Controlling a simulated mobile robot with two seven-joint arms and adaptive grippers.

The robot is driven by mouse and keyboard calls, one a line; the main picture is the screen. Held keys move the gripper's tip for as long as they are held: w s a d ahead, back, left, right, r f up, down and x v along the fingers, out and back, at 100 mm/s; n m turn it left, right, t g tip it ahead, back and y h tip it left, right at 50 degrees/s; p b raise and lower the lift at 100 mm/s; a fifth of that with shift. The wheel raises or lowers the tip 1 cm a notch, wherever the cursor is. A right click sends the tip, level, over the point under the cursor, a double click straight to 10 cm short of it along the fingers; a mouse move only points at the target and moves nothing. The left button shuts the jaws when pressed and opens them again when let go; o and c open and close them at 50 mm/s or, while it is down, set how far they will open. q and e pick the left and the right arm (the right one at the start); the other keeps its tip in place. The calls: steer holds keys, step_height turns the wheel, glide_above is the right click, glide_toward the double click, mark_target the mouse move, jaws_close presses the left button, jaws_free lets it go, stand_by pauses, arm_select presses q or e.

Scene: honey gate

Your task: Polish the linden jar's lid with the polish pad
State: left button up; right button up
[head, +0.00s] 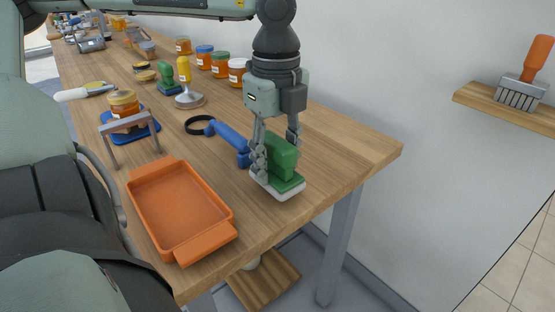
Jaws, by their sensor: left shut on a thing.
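My left gripper (276,152) points down at the right end of the table and is shut on a green-handled pad with a pale, flat underside (285,168), which looks like the polish pad. I cannot tell whether the pad touches the tabletop. A honey jar with a tan lid (123,98) stands on a blue base (146,131) behind a grey gate-like frame, left of the gripper. Several labelled jars stand in a row at the back, including a blue-lidded jar (204,57) and a green-lidded jar (220,64). Their labels are too small to read, so I cannot tell which is linden.
An orange tray (178,206) lies at the front. A blue-handled tool with a black ring (222,133) lies just left of the pad. The table's right corner is clear.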

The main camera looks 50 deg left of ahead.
mark_target(277, 138)
arm_select(q)
steer(key=shift+r+p, duration=0.8)
steer(key=shift+r, duration=1.65)
steer(key=shift+r, duration=0.1)
steer(key=shift+r, duration=2.4)
step_height(277, 138, down, 8)
steer(key=shift+f+b, duration=0.1)
steer(key=shift+b, duration=0.5)
steer(key=shift+f, duration=0.5)
